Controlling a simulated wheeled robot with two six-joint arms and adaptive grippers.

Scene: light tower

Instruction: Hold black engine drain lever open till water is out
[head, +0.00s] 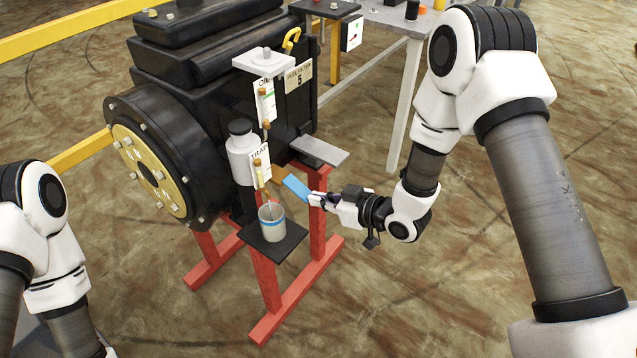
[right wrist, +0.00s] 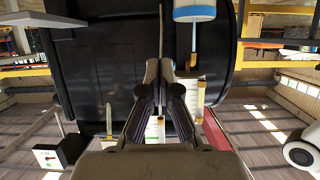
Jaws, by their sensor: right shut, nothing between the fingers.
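The black engine (head: 215,75) stands on a red frame, with a white trap (head: 241,155) on its front and a sight gauge (head: 258,172) beside it. A flat blue lever (head: 296,187) sticks out at a slant below the grey shelf. My right gripper (head: 313,199) is shut and empty, with its tips at the lever's lower end; whether they touch it is unclear. In the right wrist view the shut fingertips (right wrist: 166,68) point at the black engine side. A grey cup with a blue band (head: 272,222) stands under the trap; its water level is unclear. My left gripper is out of view.
A black plate (head: 290,240) carries the cup, close to the red legs (head: 318,225). A grey shelf (head: 318,151) juts out above my right gripper. A grey table (head: 385,15) stands behind. Yellow rails (head: 75,30) run at the left. The floor at right is clear.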

